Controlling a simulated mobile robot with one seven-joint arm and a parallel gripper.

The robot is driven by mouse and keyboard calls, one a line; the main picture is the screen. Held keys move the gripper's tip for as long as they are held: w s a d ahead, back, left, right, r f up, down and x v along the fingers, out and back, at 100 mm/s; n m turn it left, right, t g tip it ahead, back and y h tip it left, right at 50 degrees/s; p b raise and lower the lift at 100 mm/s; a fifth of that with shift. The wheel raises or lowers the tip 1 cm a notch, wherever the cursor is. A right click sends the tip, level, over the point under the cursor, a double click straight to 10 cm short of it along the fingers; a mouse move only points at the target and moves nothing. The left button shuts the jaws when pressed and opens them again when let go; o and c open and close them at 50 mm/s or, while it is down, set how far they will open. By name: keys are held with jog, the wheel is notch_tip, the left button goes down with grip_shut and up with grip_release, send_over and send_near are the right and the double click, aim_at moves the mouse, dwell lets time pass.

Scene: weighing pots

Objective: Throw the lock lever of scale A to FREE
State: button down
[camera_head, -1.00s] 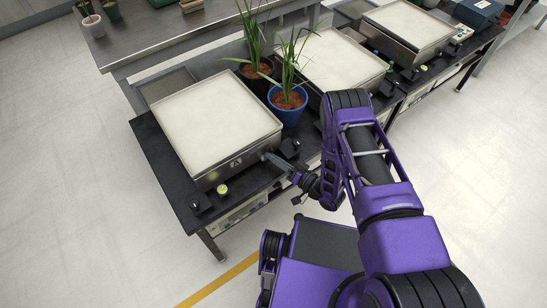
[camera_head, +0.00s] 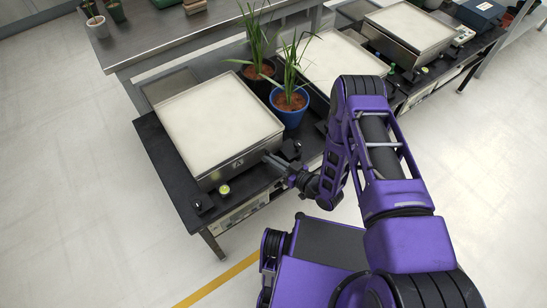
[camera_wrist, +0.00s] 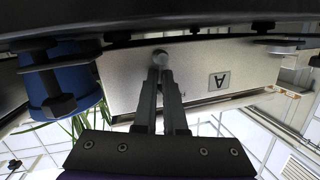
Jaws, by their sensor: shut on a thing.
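Scale A (camera_head: 217,122) has a pale square top and a metal front with an "A" plate; the plate shows upside down in the wrist view (camera_wrist: 219,81). The lock lever's round grey knob (camera_wrist: 160,57) sits between my gripper's fingertips at the scale's front. My gripper (camera_wrist: 160,70) is shut on it. In the head view my gripper (camera_head: 268,157) reaches the front face right of the "A" plate, and the lever is too small and covered to make out. I cannot tell which position the lever is in.
A blue pot (camera_head: 290,108) with a plant stands right of scale A, and a dark pot (camera_head: 257,78) with a plant stands behind it. More scales stand to the right.

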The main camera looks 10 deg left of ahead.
jog(key=n, duration=0.1)
jog(key=n+h, duration=0.1)
jog(key=n, duration=0.1)
jog(key=s+a+n, duration=0.1)
jog(key=shift+r+n+t+h, duration=0.1)
jog(key=shift+n+t+h, duration=0.2)
jog(key=shift+t, duration=0.1)
jog(key=n, duration=0.1)
jog(key=n+t+h, duration=0.1)
jog(key=n, duration=0.2)
jog(key=shift+s+a+f+b, duration=0.25)
jog(key=shift+s+a+b, duration=0.1)
jog(key=shift+s+b, duration=0.05)
jog(key=shift+t+h, duration=0.3)
jog(key=c, duration=1.3)
grip_release()
jog(key=shift+o, duration=0.2)
jog(key=p+v, duration=0.2)
jog(key=v, duration=1.5)
jog(key=shift+d, duration=0.2)
